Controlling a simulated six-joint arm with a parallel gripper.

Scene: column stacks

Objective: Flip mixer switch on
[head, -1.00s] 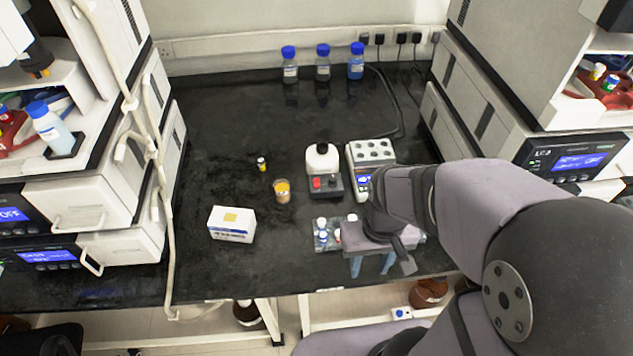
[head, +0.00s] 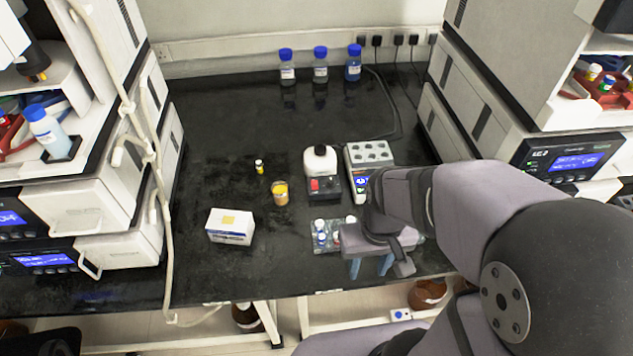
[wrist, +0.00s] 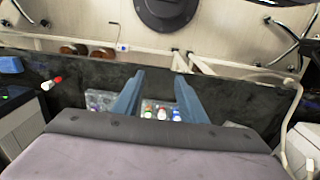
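The mixer (head: 323,186) stands on the black bench near the middle in the head view, with a white rounded top and a dark base. A red switch (head: 315,184) is on the front of its base; whether it is on or off is too small to tell. My gripper (head: 371,267) is nearer the bench's front edge, to the right of and in front of the mixer, with its blue fingers pointing down. In the wrist view my gripper (wrist: 159,76) has its two fingers apart with nothing held between them. The mixer is not identifiable in the wrist view.
A clear rack (head: 318,245) of small vials sits beside my gripper. A heating block (head: 361,178) stands right of the mixer. A white box (head: 230,229), an orange-filled beaker (head: 280,195) and a small vial (head: 260,167) stand left.

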